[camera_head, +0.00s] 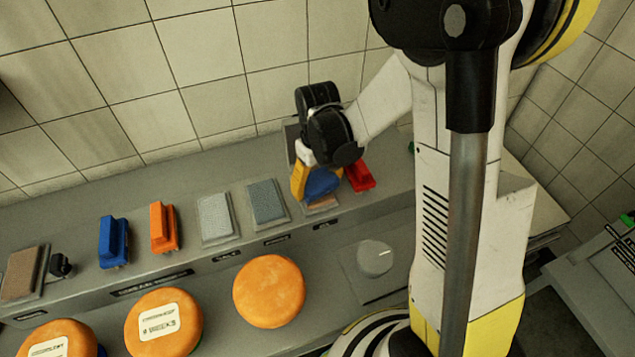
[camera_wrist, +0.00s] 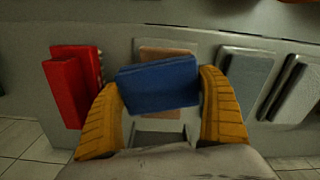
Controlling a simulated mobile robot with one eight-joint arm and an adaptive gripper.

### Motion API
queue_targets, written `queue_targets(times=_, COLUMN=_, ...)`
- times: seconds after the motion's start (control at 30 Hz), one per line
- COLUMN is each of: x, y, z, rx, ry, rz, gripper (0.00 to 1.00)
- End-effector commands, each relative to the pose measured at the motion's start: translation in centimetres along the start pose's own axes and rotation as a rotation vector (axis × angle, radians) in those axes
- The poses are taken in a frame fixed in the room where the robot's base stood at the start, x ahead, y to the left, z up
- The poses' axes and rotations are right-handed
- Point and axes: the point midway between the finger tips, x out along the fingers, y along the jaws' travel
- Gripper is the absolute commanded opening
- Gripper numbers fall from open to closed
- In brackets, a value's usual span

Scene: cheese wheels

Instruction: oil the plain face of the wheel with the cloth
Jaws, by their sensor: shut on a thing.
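In the head view the blue cloth (camera_head: 322,184) is held over the raised shelf, near the back wall. The orange wheel with the plain upper face (camera_head: 268,291) lies flat on the lower counter, to the left of and nearer than my gripper. Two other orange wheels, one labelled (camera_head: 165,320) and one labelled at the lower left edge (camera_head: 60,343), lie beside it. The wheels' undersides are hidden.
On the shelf (camera_head: 185,265) are a red brush (camera_head: 360,176), grey pads (camera_head: 215,217) (camera_head: 267,202), an orange brush (camera_head: 163,227), a blue brush (camera_head: 113,240) and a brown pad (camera_head: 25,272). A round grey disc (camera_head: 375,258) sits right of the plain wheel.

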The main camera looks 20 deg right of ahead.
Motion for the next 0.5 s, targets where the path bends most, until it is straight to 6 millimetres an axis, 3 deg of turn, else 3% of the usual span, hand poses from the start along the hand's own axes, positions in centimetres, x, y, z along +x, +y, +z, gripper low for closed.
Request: queue_targets(times=0.5, x=0.70, y=0.00, z=0.00, rx=0.000, ry=0.000, rz=0.000, gripper=0.58)
